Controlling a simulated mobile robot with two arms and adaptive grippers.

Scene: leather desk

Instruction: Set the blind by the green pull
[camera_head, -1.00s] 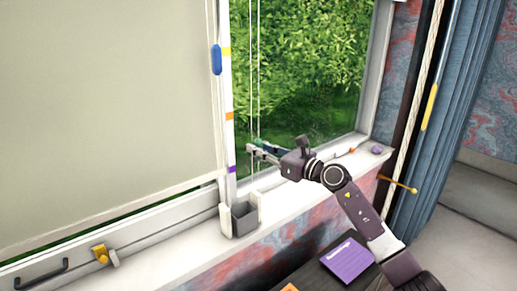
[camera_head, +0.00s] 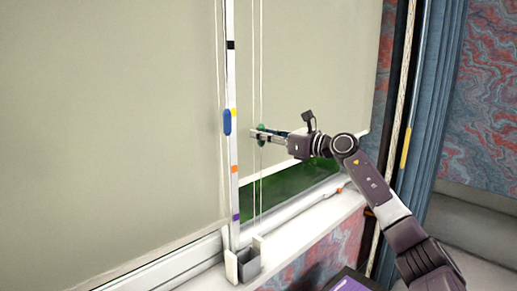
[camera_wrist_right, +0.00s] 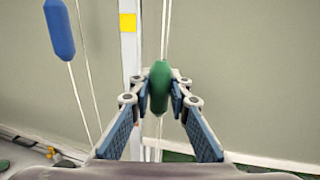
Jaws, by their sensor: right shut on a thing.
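The green pull (camera_head: 262,134) hangs on thin white cords right of the marked strip (camera_head: 235,190). My right gripper (camera_head: 258,137) is shut on it, level with the strip between its yellow and orange marks. In the right wrist view the green pull (camera_wrist_right: 159,88) sits upright between the fingertips (camera_wrist_right: 160,95). The right blind (camera_head: 315,70) covers most of its window; a band of greenery (camera_head: 295,180) shows below its lower edge. My left gripper is in neither view.
A blue pull (camera_head: 227,122) hangs just left of the strip, in front of the left blind (camera_head: 110,120). A grey box (camera_head: 246,262) is on the sill below the strip. A blue curtain (camera_head: 435,130) and a rope (camera_head: 400,110) are at the right.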

